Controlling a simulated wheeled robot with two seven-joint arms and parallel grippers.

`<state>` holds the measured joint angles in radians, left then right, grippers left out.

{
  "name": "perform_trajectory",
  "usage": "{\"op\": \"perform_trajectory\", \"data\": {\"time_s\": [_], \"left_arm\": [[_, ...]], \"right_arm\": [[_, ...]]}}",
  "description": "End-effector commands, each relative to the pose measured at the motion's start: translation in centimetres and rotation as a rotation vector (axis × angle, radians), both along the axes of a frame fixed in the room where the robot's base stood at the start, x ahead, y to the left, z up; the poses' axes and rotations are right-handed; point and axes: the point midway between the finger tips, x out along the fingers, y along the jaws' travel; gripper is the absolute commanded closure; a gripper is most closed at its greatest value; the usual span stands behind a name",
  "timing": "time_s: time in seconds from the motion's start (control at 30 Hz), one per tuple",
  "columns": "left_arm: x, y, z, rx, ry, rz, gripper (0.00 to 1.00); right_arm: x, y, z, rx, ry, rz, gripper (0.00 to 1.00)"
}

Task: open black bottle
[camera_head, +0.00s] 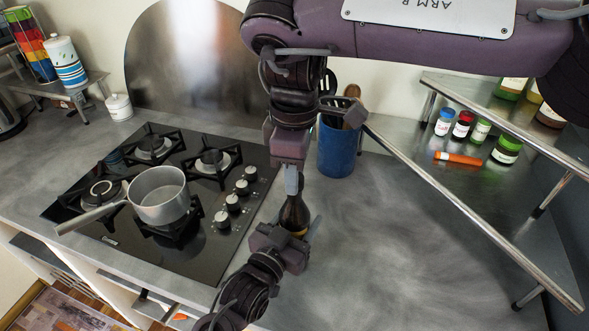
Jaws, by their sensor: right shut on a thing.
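The black bottle (294,214) stands upright on the grey counter, just right of the hob. My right gripper (292,183) comes down from above and is shut on the top of the bottle; its fingers hide the cap. My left gripper (300,229) is low at the near side of the bottle. One of its fingers shows to the right of the bottle's lower body, and the gripper hides the bottle's base. I cannot tell whether the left fingers touch the bottle.
A black gas hob with a grey saucepan (158,195) lies to the left. A blue utensil holder (337,148) stands behind the bottle. A metal shelf (465,178) with several small jars is at the right. The counter (390,250) to the right is clear.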

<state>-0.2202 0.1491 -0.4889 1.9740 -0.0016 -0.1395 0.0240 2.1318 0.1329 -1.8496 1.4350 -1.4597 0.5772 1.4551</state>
Motion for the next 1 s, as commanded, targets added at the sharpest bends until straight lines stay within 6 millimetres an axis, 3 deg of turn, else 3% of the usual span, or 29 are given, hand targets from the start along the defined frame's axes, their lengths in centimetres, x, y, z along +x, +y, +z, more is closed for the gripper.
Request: {"op": "perform_trajectory", "data": {"time_s": [1.0], "left_arm": [[-0.03, -0.02, 0.15, -0.002, -0.005, -0.001, 1.0]], "right_arm": [[0.27, -0.15, 0.21, -0.005, -0.003, 2.272, 0.97]]}}
